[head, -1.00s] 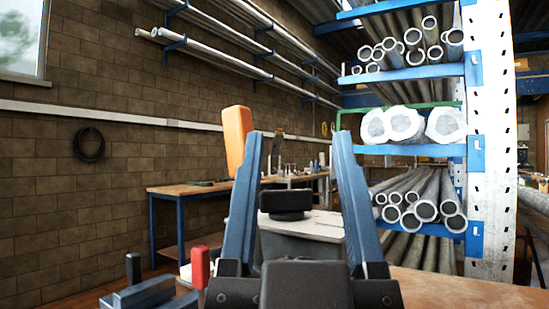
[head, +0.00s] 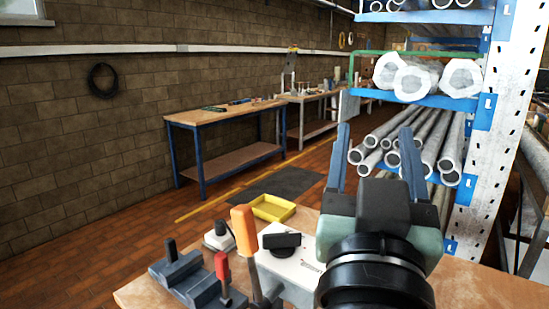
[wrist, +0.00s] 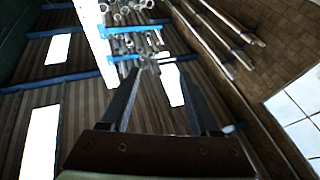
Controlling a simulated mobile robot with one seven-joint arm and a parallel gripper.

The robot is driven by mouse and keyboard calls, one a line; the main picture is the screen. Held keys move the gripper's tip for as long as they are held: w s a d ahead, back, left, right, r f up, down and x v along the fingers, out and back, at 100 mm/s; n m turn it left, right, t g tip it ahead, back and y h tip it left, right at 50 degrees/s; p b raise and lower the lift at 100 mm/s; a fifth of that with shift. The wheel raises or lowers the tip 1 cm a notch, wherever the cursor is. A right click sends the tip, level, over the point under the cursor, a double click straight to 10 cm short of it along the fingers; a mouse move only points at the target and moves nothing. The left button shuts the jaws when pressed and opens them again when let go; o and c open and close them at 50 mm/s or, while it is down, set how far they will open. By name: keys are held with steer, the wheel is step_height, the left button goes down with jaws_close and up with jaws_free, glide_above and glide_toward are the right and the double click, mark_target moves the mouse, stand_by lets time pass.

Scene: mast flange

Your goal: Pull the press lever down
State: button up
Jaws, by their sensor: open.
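The orange-handled lever (head: 246,230), which looks like the press lever, stands up from the wooden bench and leans slightly left. Its dark shaft runs down between a red-handled device and a white box. My gripper (head: 374,130) is to the right of the lever in the head view, apart from it. Its two blue-grey fingers point up, spread and empty. In the wrist view, my gripper (wrist: 160,72) has nothing between its fingers, and the lever does not show there.
A red-handled dark fixture (head: 222,272), a white box with a black knob (head: 292,268), a grey base with a dark button (head: 219,236) and a yellow tray (head: 272,208) crowd the wooden bench (head: 140,293). A pipe rack (head: 480,150) rises behind my gripper at right.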

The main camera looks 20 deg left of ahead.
steer(key=w+r+g+p, duration=0.35)
steer(key=r+p, duration=0.65)
steer(key=p, duration=0.5)
steer(key=n+g+y+p, duration=0.5)
steer(key=n+g+p, duration=0.7)
steer(key=g+p, duration=0.2)
glide_above(248, 210)
steer(key=w+d, duration=0.2)
steer(key=d, duration=0.1)
step_height(248, 210, down, 9)
steer(key=a+f+g+b, duration=0.1)
steer(key=f, duration=0.3)
steer(key=s+a+f+n+g+b, duration=0.1)
steer(key=f, duration=0.4)
steer(key=a+f+n+g+b, duration=0.1)
steer(key=f, duration=0.4)
steer(key=shift+s+a+f+h+b, duration=0.2)
steer(key=shift+s+a+h+b, duration=0.15)
steer(key=shift+s+h+b, duration=0.05)
jaws_close()
